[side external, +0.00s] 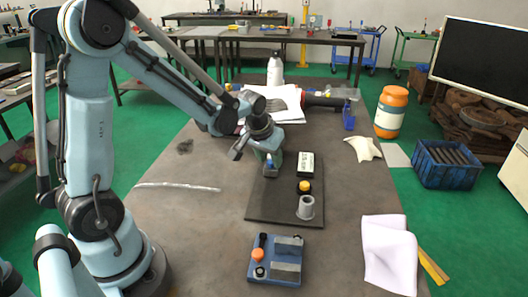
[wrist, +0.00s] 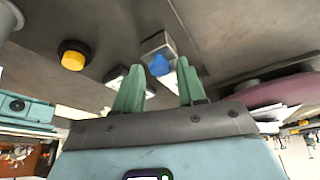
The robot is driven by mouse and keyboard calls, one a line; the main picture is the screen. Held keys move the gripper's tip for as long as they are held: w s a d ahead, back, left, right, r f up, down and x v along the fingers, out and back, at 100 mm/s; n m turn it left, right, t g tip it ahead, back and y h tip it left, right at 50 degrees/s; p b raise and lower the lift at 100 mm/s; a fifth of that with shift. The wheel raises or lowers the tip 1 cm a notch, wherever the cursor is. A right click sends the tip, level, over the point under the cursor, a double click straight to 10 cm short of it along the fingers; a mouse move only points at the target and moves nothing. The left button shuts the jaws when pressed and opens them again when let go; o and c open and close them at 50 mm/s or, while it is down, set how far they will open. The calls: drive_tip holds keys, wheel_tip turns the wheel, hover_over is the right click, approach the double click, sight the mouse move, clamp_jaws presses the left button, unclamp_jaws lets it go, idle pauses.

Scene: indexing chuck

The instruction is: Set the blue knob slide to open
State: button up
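The blue knob (wrist: 159,65) sits on a small grey block (wrist: 153,45) in the wrist view. In the side view the grey block (side external: 270,171) stands on the dark board (side external: 262,212), just below my gripper, with the blue knob close under the fingers. My gripper (wrist: 161,64) shows two green fingers spread apart in the wrist view. The blue knob appears between the fingertips in that view; whether they touch it I cannot tell. Part of the block is hidden behind the fingers, and the slide's position cannot be read.
A yellow knob (side external: 304,187) on a black base, a grey cylinder (side external: 306,208) and a white-topped labelled block (side external: 305,164) stand on the board, right of the gripper. A blue fixture (side external: 262,270) sits at the front. The table to the board's left is mostly clear.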

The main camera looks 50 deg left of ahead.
clamp_jaws()
drive_tip(key=s+d, duration=0.9)
drive_tip(key=d, duration=0.1)
drive_tip(key=shift+s, duration=0.4)
drive_tip(key=shift+o, duration=1.5)
unclamp_jaws()
drive_tip(key=shift+r, duration=0.1)
drive_tip(key=v, duration=1.2)
drive_tip(key=shift+a, duration=0.1)
